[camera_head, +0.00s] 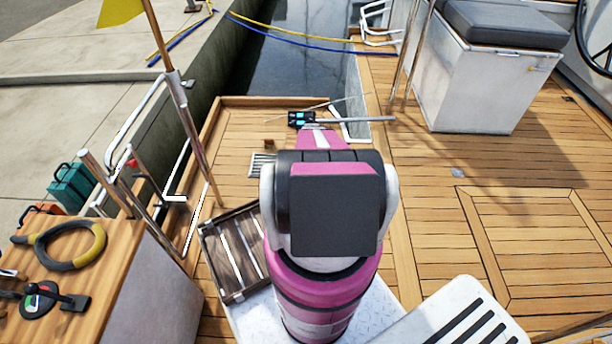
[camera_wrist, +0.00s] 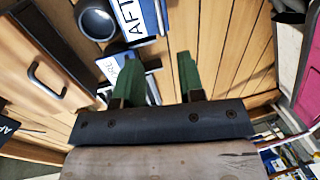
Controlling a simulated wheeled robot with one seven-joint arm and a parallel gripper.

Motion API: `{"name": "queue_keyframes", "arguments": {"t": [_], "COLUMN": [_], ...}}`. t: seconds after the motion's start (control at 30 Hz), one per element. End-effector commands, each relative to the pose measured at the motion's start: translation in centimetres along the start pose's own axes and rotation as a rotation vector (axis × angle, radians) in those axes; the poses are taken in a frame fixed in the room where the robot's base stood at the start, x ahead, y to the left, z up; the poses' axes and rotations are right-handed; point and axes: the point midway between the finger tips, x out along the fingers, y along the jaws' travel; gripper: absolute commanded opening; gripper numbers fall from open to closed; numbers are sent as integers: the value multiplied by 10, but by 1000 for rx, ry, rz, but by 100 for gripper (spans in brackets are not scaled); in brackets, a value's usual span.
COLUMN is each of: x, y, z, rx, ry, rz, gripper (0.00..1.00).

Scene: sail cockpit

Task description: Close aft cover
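In the wrist view my gripper (camera_wrist: 155,78) shows two green fingers standing apart, with no held object visible between them. Just beyond the fingertips are a blue-and-white label reading AFT (camera_wrist: 135,18) and a second, partly hidden label (camera_wrist: 122,70). A wooden panel with a metal bar handle (camera_wrist: 45,80) lies to the left of the fingers. I cannot tell for sure which piece is the aft cover or how far open it stands. No contact between fingers and handle shows. In the head view my arm hides most of the work spot, and the fingers cannot be made out.
A wooden slatted crate (camera_head: 232,252) sits left of my arm. Metal rails (camera_head: 185,130) rise nearby. A white box seat (camera_head: 480,85) stands at the upper right. Plank deck (camera_head: 440,180) is clear on the right.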

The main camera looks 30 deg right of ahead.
Motion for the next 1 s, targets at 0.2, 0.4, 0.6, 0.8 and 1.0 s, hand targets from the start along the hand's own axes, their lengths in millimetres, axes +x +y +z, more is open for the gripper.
{"name": "queue_keyframes", "arguments": {"t": [0.2, 0.4, 0.6, 0.8, 1.0], "x": [28, 64, 93, 100, 100], "y": [1, 1, 1, 0, 0], "z": [-1, -1, -1, -1, -1], "rx": [1, 1, 1, 2, 2], "ry": [0, 0, 0, 0, 0], "rz": [-1, -1, 0, 0, 0], "gripper": [36, 36, 36, 36, 26]}}
